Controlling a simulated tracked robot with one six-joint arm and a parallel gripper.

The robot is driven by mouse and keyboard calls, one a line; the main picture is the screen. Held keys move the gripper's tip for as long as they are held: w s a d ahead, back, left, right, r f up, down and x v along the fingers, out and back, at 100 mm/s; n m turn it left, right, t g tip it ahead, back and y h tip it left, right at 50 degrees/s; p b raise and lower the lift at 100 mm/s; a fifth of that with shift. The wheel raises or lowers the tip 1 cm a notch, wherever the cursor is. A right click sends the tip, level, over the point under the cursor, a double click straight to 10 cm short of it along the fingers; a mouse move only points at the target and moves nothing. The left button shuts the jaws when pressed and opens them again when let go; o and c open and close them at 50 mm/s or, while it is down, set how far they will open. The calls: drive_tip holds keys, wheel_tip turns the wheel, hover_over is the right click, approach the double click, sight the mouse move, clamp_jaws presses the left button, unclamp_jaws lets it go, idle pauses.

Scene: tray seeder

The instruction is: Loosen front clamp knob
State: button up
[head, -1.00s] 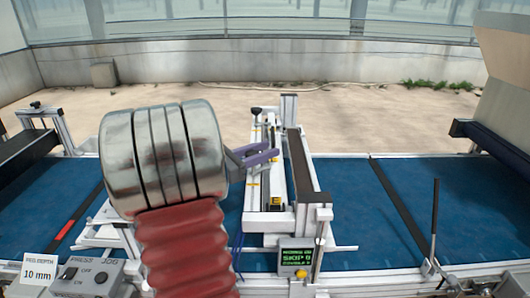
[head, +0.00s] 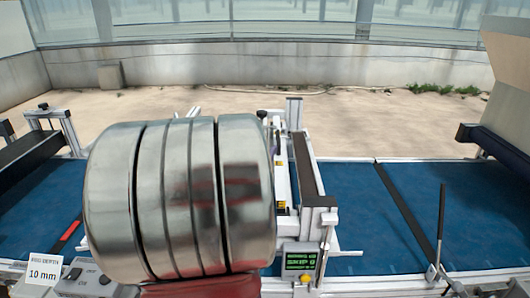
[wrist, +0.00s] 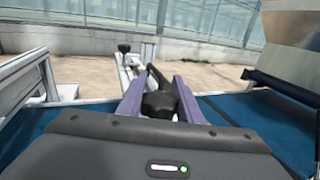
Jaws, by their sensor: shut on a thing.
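In the wrist view, my gripper (wrist: 160,82) has its two purple fingers on either side of a black clamp knob (wrist: 160,104), which is the near one. The fingers are shut on this front knob. A second, far black knob (wrist: 124,48) stands beyond on the white frame, and it also shows in the head view (head: 261,114). In the head view, my own metal arm links cover the gripper and the front knob.
The seeder frame (head: 318,215) with a green-lit display (head: 299,257) spans the blue belt (head: 365,225). A black lever (head: 441,225) stands at right. A switch box (head: 90,280) and a "10 mm" sign (head: 43,270) are at lower left.

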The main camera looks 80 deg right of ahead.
drive_tip(key=shift+w+r+n+t, duration=0.15)
drive_tip(key=shift+n+t, duration=0.25)
drive_tip(key=shift+t, duration=0.3)
drive_tip(key=shift+w+t, duration=0.15)
drive_tip(key=shift+t, duration=0.25)
drive_tip(key=o, duration=1)
drive_tip(key=shift+o, duration=0.2)
drive_tip(key=shift+a, duration=0.1)
drive_tip(key=shift+a, duration=2.25)
drive_tip(key=shift+s+a, duration=0.15)
drive_tip(key=shift+s, duration=0.05)
